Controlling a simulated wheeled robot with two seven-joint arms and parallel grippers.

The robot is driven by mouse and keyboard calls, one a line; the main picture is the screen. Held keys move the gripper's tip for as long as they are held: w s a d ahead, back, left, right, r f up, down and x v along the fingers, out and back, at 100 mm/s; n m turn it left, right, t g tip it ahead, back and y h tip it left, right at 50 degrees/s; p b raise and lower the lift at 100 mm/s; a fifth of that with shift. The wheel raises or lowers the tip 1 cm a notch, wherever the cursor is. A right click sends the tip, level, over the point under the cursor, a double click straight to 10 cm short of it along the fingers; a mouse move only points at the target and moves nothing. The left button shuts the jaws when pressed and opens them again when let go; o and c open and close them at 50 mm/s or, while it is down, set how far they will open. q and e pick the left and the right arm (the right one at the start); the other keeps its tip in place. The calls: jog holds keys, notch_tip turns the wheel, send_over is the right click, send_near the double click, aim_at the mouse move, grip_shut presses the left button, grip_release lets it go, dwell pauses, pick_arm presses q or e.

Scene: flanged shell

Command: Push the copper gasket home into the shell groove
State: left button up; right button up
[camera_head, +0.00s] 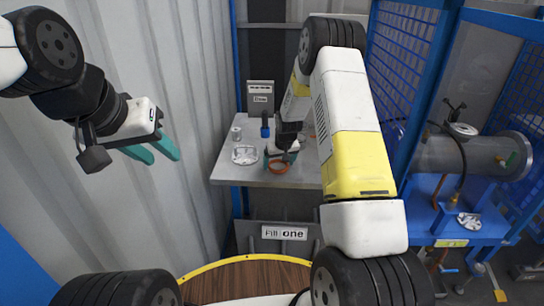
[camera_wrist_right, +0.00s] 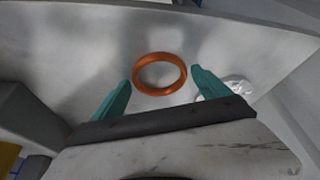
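The copper gasket (camera_head: 279,172) is an orange ring lying flat on the grey table (camera_head: 225,172). In the right wrist view the gasket (camera_wrist_right: 139,76) lies between and just beyond the two teal fingertips. My right gripper (camera_wrist_right: 161,76) is open, with a gap between each finger and the ring. In the head view my right gripper (camera_head: 283,154) is low over the table at the gasket. My left gripper (camera_head: 164,158) is open and empty, raised at the left. The grey flanged shell (camera_head: 455,156) lies on a blue stand at the right. Its groove cannot be made out.
A white slotted disc (camera_head: 245,155) and a small pale cylinder (camera_head: 236,133) are on the table left of the gasket. A blue object (camera_head: 265,129) stands behind. A blue mesh frame (camera_head: 405,110) rises between the table and the shell stand (camera_head: 455,228).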

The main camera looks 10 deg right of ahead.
jog(key=c, duration=1.1)
jog(key=shift+c, duration=0.7)
jog(key=shift+r, duration=0.1)
